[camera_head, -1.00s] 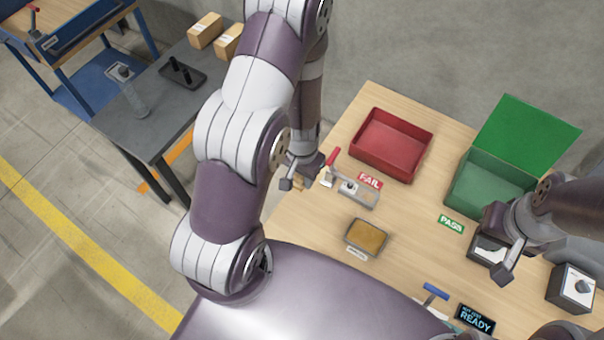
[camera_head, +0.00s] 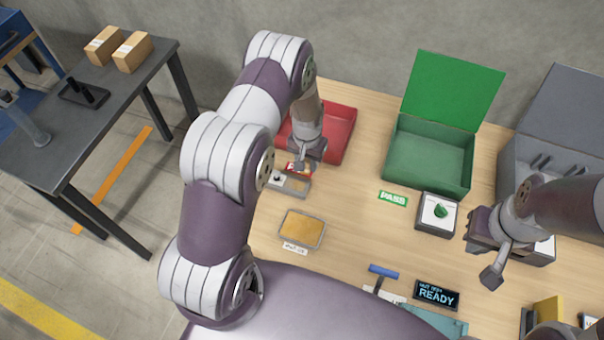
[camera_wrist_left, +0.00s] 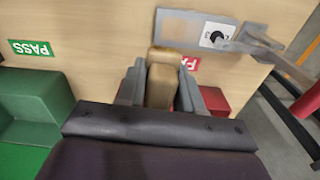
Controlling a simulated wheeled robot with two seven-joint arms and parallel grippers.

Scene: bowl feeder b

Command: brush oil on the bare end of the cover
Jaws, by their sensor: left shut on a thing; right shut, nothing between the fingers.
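My left gripper (camera_head: 303,166) is shut on a tan, blunt-ended thing (camera_wrist_left: 162,78), which shows between its fingers in the left wrist view. I cannot tell whether this is the brush. The gripper is just beyond a grey clamp fixture (camera_head: 290,183) in the head view; the fixture's plate (camera_wrist_left: 178,24) and lever also show in the left wrist view. A shallow dish with an amber surface (camera_head: 302,229), perhaps the oil, lies nearer me. I cannot make out the cover or its bare end. My right gripper (camera_head: 482,257) is shut and empty at the right.
A red tray (camera_head: 340,135) stands behind my left gripper. An open green box (camera_head: 430,160) and a grey box (camera_head: 560,130) stand further right. A box with a green knob (camera_head: 437,213), a blue-handled tool (camera_head: 383,271) and a READY display (camera_head: 437,294) are nearer.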

